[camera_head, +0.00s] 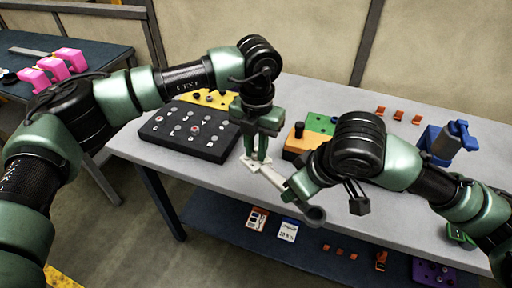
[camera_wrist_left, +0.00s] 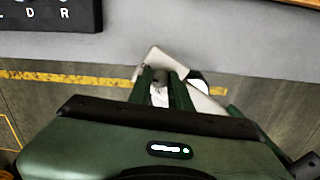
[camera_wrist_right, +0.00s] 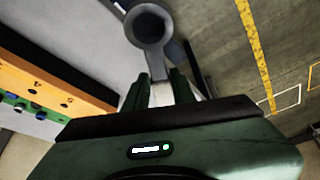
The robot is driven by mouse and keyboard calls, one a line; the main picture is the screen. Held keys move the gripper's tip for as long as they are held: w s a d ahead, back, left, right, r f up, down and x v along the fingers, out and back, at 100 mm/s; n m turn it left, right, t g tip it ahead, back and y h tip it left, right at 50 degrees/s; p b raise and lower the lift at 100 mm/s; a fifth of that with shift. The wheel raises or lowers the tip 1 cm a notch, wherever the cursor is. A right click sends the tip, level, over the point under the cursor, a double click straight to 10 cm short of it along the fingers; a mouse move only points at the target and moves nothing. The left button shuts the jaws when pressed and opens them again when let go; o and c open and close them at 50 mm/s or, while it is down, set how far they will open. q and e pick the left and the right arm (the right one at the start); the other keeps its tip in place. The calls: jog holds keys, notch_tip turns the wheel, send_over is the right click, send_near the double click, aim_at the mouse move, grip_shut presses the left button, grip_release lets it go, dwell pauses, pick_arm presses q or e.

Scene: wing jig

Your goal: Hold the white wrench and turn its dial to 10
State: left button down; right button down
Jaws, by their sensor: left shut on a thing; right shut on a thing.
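The white wrench (camera_head: 268,174) is held in the air in front of the table's front edge, slanting down to the right in the head view. My left gripper (camera_head: 256,160) is shut on its white head end; in the left wrist view the white body (camera_wrist_left: 204,101) runs off to the right behind the fingers. My right gripper (camera_wrist_right: 160,92) is shut on the wrench near its other end, where a grey ring-shaped end (camera_wrist_right: 149,27) sticks out past the fingers. I cannot read the dial's number.
The grey table (camera_head: 345,185) holds a black lettered board (camera_head: 188,132), a yellow block (camera_head: 212,98), an orange block (camera_head: 312,138), a green plate (camera_head: 321,122), several small orange pieces and a blue-grey tool (camera_head: 444,142). A lower shelf (camera_head: 215,222) holds cards and small parts.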

pick_arm(q)
jog(key=shift+m, duration=1.6)
jog(key=c, duration=1.3)
grip_release()
